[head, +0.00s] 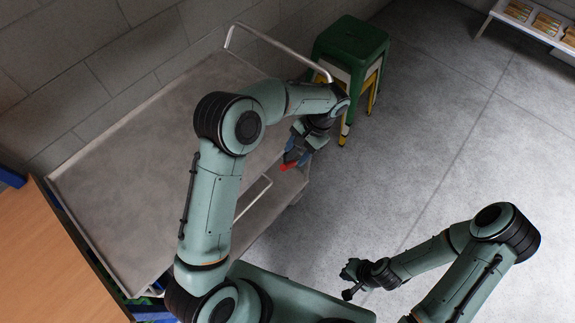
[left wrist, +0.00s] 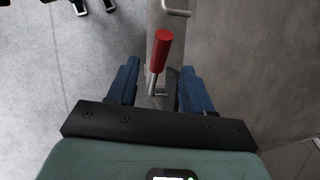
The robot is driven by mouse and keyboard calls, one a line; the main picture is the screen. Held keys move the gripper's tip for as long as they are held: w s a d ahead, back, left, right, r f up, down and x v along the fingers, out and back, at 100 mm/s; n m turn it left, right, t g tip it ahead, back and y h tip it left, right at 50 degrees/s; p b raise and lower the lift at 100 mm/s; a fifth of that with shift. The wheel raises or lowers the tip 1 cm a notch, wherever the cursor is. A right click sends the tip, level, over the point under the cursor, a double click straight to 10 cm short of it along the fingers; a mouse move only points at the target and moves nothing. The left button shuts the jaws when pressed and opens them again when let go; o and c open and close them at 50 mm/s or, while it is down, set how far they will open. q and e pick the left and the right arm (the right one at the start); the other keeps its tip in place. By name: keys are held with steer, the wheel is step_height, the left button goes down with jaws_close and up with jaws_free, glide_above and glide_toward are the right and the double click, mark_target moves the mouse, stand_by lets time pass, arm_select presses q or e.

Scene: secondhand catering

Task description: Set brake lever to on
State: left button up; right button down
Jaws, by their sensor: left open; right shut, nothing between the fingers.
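The brake lever has a red grip (left wrist: 163,48) on a thin metal rod, mounted at the edge of a grey metal trolley. In the left wrist view it stands between the two blue fingers of my left gripper (left wrist: 153,88), which are open with a gap on each side. In the head view the red grip (head: 288,166) shows just beside my left gripper (head: 298,155), at the trolley's near right edge. The lever's base is partly hidden by the gripper body. My right gripper (head: 348,282) is shut and empty, over the floor at lower right, far from the lever.
The trolley's grey top (head: 130,150) stands along the block wall, with a rail handle (head: 275,42) at its far end. Stacked stools (head: 350,45), green on top, stand beyond it. A wooden surface (head: 50,260) is at lower left.

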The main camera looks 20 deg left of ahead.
mark_target(289, 164)
arm_select(q)
steer(key=x, duration=0.7)
steer(key=shift+s+f, duration=0.1)
steer(key=shift+s, duration=0.05)
arm_select(e)
steer(key=shift+s+f, duration=0.45)
steer(key=shift+s, duration=0.05)
